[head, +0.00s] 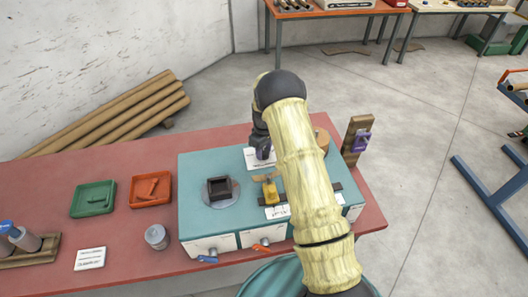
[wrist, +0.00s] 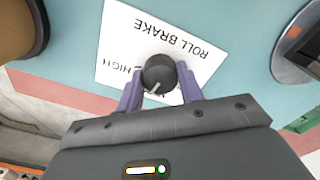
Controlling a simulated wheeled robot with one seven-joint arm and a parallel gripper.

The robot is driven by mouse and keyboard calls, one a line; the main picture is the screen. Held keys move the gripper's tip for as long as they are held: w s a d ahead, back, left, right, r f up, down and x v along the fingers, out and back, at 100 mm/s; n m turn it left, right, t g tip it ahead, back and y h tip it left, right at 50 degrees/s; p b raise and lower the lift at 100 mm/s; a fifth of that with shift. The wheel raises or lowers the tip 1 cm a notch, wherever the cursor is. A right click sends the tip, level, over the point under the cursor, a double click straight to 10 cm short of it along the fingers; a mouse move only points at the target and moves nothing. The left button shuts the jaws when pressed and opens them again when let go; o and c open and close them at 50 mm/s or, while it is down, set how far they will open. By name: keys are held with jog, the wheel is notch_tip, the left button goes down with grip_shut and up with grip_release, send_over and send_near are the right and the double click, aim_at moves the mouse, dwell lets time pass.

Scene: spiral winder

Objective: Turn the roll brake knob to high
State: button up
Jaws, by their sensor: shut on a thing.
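The roll brake knob (wrist: 158,72) is round and black, with a pale pointer line. It sits on a white label (wrist: 112,45) printed ROLL BRAKE, which reads upside down in the wrist view. The word HIGH is to the left of the knob. The pointer line points down and slightly left in that view, not straight at HIGH. My gripper (wrist: 160,80) has its two purple fingers shut on the knob, one on each side. In the head view my gripper (head: 263,150) is over the label (head: 254,162) on the teal machine top, and the knob is hidden.
The teal machine (head: 195,165) stands on a red table (head: 120,153). A square black block (head: 218,188) and a yellow part (head: 270,191) are near my arm. A green tray (head: 93,199) and an orange tray (head: 151,190) are at left. A brown round part (wrist: 18,28) is near my gripper.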

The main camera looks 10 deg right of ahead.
aim_at(264, 151)
jog(key=m+b, duration=0.3)
jog(key=m, duration=0.3)
jog(key=m+b, duration=0.2)
jog(key=m, duration=0.4)
dwell(0.5)
jog(key=o, duration=1)
jog(key=shift+r, duration=0.15)
notch_tip(264, 151, up, 17)
jog(key=b, duration=0.3)
jog(key=shift+b, duration=0.35)
jog(key=shift+r, duration=0.1)
